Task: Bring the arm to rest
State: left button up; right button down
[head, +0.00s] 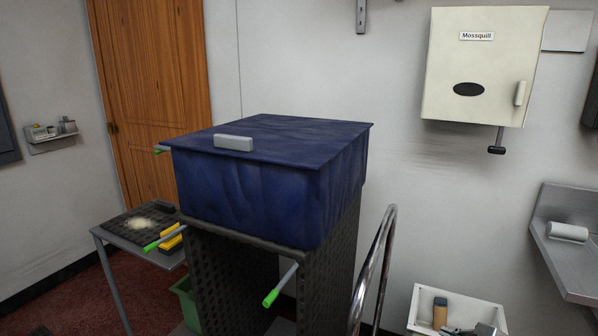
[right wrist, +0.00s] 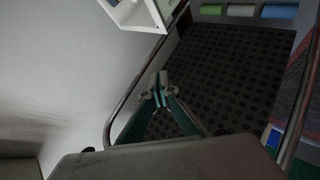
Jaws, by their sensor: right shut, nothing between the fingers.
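My right gripper (right wrist: 158,82) shows in the right wrist view, with its teal and grey fingers together and nothing between them. It appears in front of a dark studded surface (right wrist: 225,75); I cannot tell the gap between them. I cannot make out the right gripper in the head view. My left gripper is in neither view.
A blue lidded box (head: 260,195) stands on a dark studded stand with green-tipped rods (head: 280,285). A curved metal rail (head: 374,265) rises beside it. A white bin (head: 425,300) stands lower right. A cream cabinet (head: 480,60) and a grey shelf (head: 565,265) are on the wall.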

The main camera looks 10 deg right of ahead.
jog(key=s+a+f+m, duration=0.3)
jog(key=s+a+f, duration=0.2)
jog(key=s+a, duration=0.6)
jog(key=s+a+f+m+y, duration=0.1)
jog(key=s+a+f, duration=0.5)
jog(key=s+a, duration=0.6)
jog(key=a+m, duration=0.1)
jog(key=a, duration=0.2)
jog(key=shift+f+m+y, duration=0.2)
jog(key=shift+m+y, duration=0.1)
jog(key=shift+m, duration=0.1)
jog(key=c, duration=2.1)
grip_release()
jog(key=shift+s+a+r+m, duration=0.25)
jog(key=shift+s+a+m, duration=0.15)
jog(key=shift+s+a, duration=0.55)
jog(key=shift+c, duration=0.2)
jog(key=o, duration=1.2)
jog(key=shift+a, duration=0.1)
jog(key=c, duration=1.1)
jog(key=shift+w+d, duration=0.1)
jog(key=shift+d, duration=0.1)
jog(key=shift+c, duration=0.2)
